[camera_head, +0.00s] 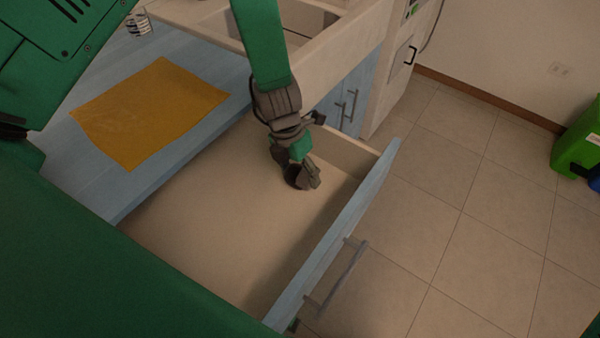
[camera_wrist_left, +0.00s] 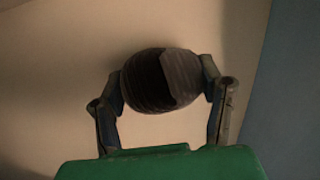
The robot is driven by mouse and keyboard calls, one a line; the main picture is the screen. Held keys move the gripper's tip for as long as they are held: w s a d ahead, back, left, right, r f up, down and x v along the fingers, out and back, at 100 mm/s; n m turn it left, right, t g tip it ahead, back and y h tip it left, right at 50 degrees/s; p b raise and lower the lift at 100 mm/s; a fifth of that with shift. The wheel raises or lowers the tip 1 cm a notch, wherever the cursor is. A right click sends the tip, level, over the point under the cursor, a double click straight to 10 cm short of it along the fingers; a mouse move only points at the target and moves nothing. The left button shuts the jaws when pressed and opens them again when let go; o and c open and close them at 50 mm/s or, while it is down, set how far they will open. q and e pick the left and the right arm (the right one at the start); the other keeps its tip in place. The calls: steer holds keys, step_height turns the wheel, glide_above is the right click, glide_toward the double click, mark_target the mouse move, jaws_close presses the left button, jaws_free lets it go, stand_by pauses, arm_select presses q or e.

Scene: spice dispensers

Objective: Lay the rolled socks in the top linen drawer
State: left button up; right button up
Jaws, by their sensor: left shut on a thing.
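The top drawer (camera_head: 215,220) is pulled open, with a pale inside and a blue front panel (camera_head: 335,240). My left gripper (camera_head: 303,176) reaches down into the drawer near its far right corner. It is shut on the rolled socks, a dark ribbed bundle that shows between the fingers in the left wrist view (camera_wrist_left: 160,82). In the head view the socks (camera_head: 308,177) are mostly merged with the dark fingers. The drawer's pale floor lies behind the socks in the wrist view; whether they touch it I cannot tell. My right gripper is not in view.
A blue counter with an orange mat (camera_head: 150,110) is at the left, with a small glass (camera_head: 138,24) at its back. A sink (camera_head: 300,20) is behind the drawer. A green bin (camera_head: 578,140) stands at the far right.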

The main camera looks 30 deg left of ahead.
mark_target(297, 165)
arm_select(q)
steer(key=shift+d, duration=0.55)
steer(key=o, duration=1.4)
steer(key=shift+w+d, duration=0.1)
steer(key=shift+d, duration=0.2)
steer(key=shift+a, duration=0.45)
steer(key=shift+a+r, duration=0.2)
steer(key=shift+a, duration=0.05)
steer(key=v, duration=0.3)
steer(key=d+p+v, duration=0.1)
steer(key=v, duration=0.3)
steer(key=p+v, duration=0.1)
steer(key=v, duration=0.2)
steer(key=shift+d+r, duration=0.1)
steer(key=shift+r, duration=0.4)
steer(key=shift+a+r, duration=0.4)
steer(key=shift+a, duration=0.25)
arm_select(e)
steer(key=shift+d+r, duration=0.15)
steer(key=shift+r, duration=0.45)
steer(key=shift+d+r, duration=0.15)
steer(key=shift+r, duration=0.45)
